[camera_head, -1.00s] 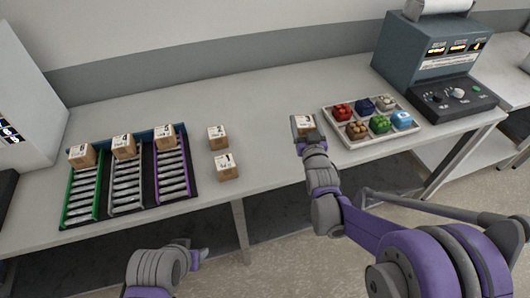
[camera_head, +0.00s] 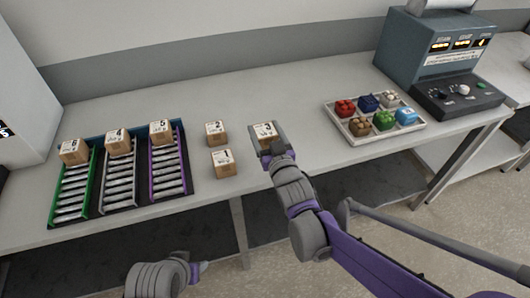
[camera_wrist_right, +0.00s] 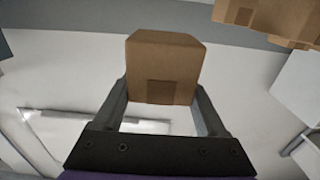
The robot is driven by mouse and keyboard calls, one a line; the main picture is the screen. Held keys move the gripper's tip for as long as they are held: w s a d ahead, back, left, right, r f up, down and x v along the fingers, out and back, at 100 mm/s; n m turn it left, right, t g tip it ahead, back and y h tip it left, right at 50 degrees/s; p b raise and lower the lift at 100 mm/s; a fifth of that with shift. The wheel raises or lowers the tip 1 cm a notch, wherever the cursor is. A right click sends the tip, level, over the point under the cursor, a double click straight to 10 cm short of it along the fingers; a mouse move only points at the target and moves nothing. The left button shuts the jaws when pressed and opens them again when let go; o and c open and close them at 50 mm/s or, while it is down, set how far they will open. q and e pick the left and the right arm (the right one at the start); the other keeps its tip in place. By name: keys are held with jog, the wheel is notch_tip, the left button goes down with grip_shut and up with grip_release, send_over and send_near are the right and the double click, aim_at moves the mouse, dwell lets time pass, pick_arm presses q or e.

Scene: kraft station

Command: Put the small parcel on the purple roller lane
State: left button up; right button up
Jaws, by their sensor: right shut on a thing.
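A small brown parcel (camera_head: 264,130) with a white label on top is between the fingers of my right gripper (camera_head: 268,140), over the table right of two loose parcels. In the right wrist view the parcel (camera_wrist_right: 163,68) sits between both fingers of the right gripper (camera_wrist_right: 160,108). The purple roller lane (camera_head: 168,172) is the rightmost of three lanes at the left; a labelled parcel (camera_head: 162,132) stands at its far end. My left gripper (camera_head: 200,272) is low at the front, before the table edge; its fingers are not clear.
Two loose parcels, one farther back (camera_head: 216,133) and one nearer (camera_head: 222,163), stand between the lanes and my right gripper. Green (camera_head: 75,190) and grey (camera_head: 121,182) lanes each hold a parcel at the far end. A divided tray (camera_head: 413,131) and a grey-blue machine (camera_head: 432,60) are right.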

aim_at(265, 147)
notch_tip(265, 147, down, 6)
jog(key=shift+f+b, duration=0.25)
jog(key=shift+b, duration=0.25)
jog(key=shift+f, duration=0.25)
jog(key=o, duration=1.4)
jog(key=shift+o, duration=0.2)
jog(key=shift+r, duration=0.1)
jog(key=v, duration=1.1)
jog(key=shift+f+b, duration=0.25)
jog(key=shift+b, duration=0.2)
